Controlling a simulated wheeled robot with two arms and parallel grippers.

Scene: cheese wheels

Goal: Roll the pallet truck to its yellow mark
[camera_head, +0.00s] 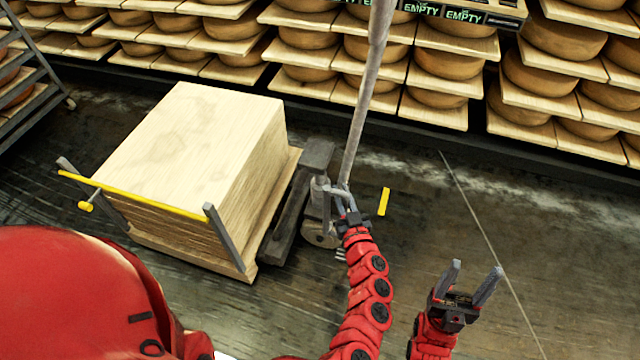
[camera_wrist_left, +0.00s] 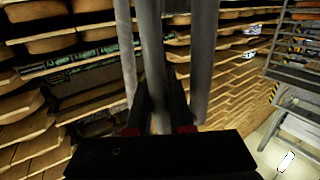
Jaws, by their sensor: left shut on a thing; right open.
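The grey pallet truck (camera_head: 318,157) stands on the dark floor, with a block of stacked pale boards (camera_head: 185,140) on a wooden pallet at its left. Its long grey handle (camera_head: 366,80) rises toward the top of the head view. My left gripper (camera_head: 350,196) is shut on the handle's lower part; in the left wrist view the grey bar (camera_wrist_left: 152,50) runs between its fingers (camera_wrist_left: 161,100). The yellow mark (camera_head: 384,201) is a short strip on the floor just right of the truck's wheel end. My right gripper (camera_head: 473,279) is open and empty, over the floor.
Shelves of cheese wheels (camera_head: 447,66) line the back wall, with dark "EMPTY" labels above. A grey rack (camera_head: 35,65) stands at the far left. A yellow bar (camera_head: 140,195) between grey posts borders the stack's near side. The floor at right is clear.

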